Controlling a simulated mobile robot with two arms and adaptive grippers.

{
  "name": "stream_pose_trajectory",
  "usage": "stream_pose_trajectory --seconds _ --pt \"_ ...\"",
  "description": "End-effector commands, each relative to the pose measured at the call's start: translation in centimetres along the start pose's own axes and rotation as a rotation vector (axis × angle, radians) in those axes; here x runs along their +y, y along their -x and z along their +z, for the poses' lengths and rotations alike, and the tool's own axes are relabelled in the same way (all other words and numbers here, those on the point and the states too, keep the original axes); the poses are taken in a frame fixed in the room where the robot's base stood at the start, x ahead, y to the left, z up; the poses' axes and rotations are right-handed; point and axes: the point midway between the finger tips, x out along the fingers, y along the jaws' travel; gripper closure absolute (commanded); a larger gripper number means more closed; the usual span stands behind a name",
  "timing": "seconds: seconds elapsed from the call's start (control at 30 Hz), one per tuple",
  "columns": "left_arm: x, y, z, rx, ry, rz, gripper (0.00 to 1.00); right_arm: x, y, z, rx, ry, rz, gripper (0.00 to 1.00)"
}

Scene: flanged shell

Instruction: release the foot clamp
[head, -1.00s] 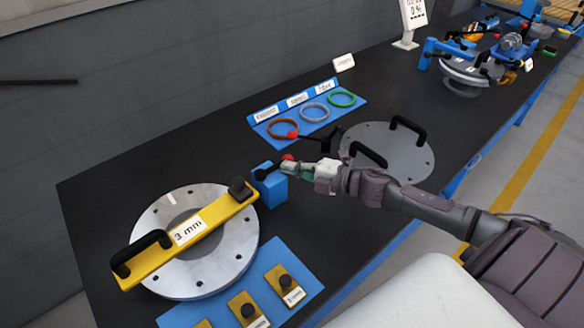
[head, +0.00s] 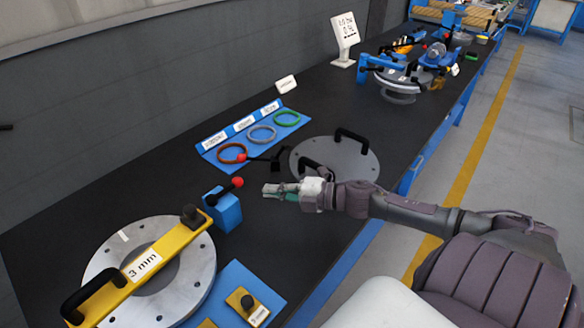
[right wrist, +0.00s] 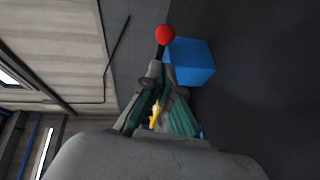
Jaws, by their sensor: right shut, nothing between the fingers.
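The foot clamp is a blue block (head: 225,212) with a black lever that ends in a red knob (head: 238,182). The lever slants up and to the right from the block. My right gripper (head: 268,190) is shut and empty, a little to the right of the red knob and apart from it. In the right wrist view the shut fingers (right wrist: 155,72) point toward the red knob (right wrist: 165,35), with the blue block (right wrist: 192,62) just behind to the right. My left gripper is not in view.
A grey flange ring (head: 200,262) with a yellow "3 mm" bar (head: 160,250) lies at front left. A grey round cover (head: 352,163) with black handles lies beyond my right gripper. A blue mat (head: 215,150) holds coloured rings. A black lever with another red knob (head: 242,157) lies near them.

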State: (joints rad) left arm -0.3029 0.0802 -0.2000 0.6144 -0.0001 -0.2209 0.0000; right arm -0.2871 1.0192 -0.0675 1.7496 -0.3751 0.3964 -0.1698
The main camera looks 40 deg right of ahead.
Motion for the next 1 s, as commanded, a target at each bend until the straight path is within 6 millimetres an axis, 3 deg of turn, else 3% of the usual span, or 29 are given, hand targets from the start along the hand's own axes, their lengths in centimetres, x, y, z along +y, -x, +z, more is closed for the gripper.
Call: stream_pose_trajectory --seconds 0.13,0.33,0.5,1.0 --pt "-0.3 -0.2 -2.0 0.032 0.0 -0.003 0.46 -0.1 2.2 0.7 -0.001 -0.002 -0.005 1.0" --pt "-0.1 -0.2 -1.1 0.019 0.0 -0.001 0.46 0.1 3.9 1.2 0.0 -0.003 -0.002 1.0" --pt "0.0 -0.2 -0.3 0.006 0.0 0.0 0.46 0.2 4.2 1.4 0.0 -0.001 -0.001 1.0" --pt "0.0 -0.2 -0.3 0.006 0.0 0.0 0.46 0.2 4.2 1.4 0.0 -0.002 -0.001 1.0"
